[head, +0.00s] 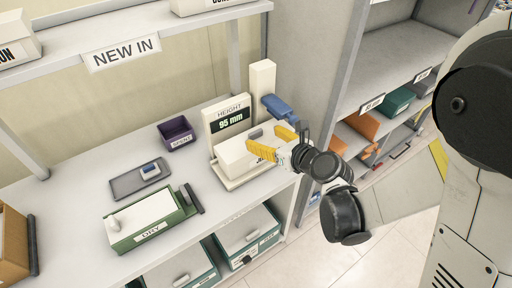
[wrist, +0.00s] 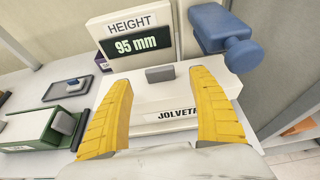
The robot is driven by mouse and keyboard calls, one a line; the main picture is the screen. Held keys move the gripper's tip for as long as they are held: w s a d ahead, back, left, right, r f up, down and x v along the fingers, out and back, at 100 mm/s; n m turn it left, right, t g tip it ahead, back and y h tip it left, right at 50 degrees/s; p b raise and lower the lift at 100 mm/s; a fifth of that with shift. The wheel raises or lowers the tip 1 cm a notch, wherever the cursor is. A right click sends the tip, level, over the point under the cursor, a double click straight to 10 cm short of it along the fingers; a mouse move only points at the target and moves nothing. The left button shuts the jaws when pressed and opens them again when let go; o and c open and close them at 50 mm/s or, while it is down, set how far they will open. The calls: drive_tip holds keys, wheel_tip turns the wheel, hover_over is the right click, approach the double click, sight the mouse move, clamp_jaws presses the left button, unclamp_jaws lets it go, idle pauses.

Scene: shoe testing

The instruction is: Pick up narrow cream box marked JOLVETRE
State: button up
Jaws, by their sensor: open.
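The cream box marked JOLVETRE (wrist: 170,95) sits on the height gauge's base, under the display reading 95 mm. It also shows in the head view (head: 238,158), with its label partly hidden by my gripper. A small grey block (wrist: 160,74) is on top of the box. My gripper (wrist: 162,105) is open, with its yellow fingers on either side of the box in the wrist view; I cannot tell whether they touch it. In the head view my gripper (head: 268,143) reaches in from the right over the box.
The height gauge (head: 227,115) has a display, a white column and a blue part (head: 279,108) close to my gripper. A purple SPENT bin (head: 177,133), a grey tray (head: 140,179) and a green DRY box (head: 150,218) stand to the left. A shelf post is near on the right.

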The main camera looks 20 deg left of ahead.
sight(256, 132)
drive_tip(key=b+x, duration=0.2)
drive_tip(key=x, duration=0.3)
drive_tip(key=shift+w+a+r, duration=0.1)
drive_tip(key=shift+a+r, duration=0.05)
drive_tip(key=shift+r, duration=0.1)
drive_tip(key=c, duration=1.5)
